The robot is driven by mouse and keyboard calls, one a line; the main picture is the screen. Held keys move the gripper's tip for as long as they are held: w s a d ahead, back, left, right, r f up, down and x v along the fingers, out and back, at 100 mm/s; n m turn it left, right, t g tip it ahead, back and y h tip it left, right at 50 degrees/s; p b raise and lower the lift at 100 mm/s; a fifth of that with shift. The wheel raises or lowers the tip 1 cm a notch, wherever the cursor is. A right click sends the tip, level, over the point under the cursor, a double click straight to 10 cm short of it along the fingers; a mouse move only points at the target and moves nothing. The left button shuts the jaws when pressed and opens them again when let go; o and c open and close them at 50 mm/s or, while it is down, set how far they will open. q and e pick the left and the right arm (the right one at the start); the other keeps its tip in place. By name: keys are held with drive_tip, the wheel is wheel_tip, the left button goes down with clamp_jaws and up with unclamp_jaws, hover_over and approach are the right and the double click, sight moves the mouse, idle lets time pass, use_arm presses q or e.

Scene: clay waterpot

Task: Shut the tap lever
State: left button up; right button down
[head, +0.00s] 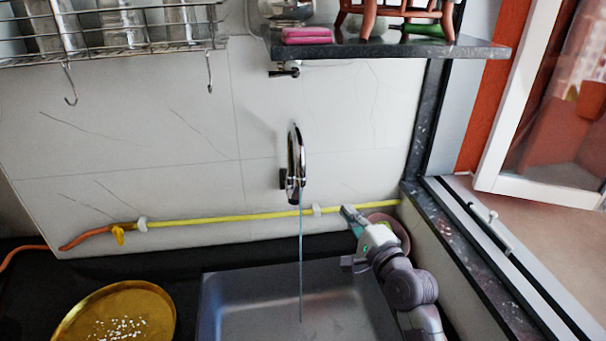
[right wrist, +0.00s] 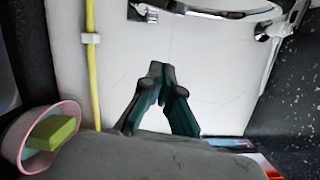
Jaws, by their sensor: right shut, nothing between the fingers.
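A chrome tap (head: 296,150) curves out from the tiled wall, and a thin stream of water (head: 300,260) falls from it into the sink (head: 240,305). A small dark fitting (head: 283,180) sits at its base; I cannot tell whether it is the lever. My right gripper (head: 347,212) is right of and below the tap, apart from it, near the wall. In the right wrist view its fingers (right wrist: 160,70) are together and empty, and the tap (right wrist: 215,13) arcs along the top edge. My left gripper is not in view.
A yellow hose (head: 230,217) runs along the wall. A pink bowl (right wrist: 22,128) with a green block (right wrist: 52,132) is beside my right arm. A dark shelf (head: 400,48) juts out above the tap. A gold plate (head: 75,320) lies left of the sink. A window frame stands right.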

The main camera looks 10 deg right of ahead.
sight(297, 188)
drive_tip(key=r+p+x, duration=0.1)
drive_tip(key=p+x, duration=0.1)
drive_tip(key=x, duration=0.8)
use_arm(q)
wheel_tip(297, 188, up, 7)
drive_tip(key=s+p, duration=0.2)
drive_tip(key=p, duration=0.3)
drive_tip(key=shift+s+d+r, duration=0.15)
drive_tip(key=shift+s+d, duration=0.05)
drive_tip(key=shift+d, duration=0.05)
use_arm(e)
drive_tip(key=a+n, duration=0.1)
drive_tip(key=a+r+n, duration=0.1)
drive_tip(key=a, duration=0.1)
drive_tip(key=a+n, duration=0.1)
drive_tip(key=a, duration=0.1)
drive_tip(key=shift+s+a+r+g, duration=0.15)
drive_tip(key=shift+s+r+g, duration=0.15)
drive_tip(key=shift+g, duration=0.1)
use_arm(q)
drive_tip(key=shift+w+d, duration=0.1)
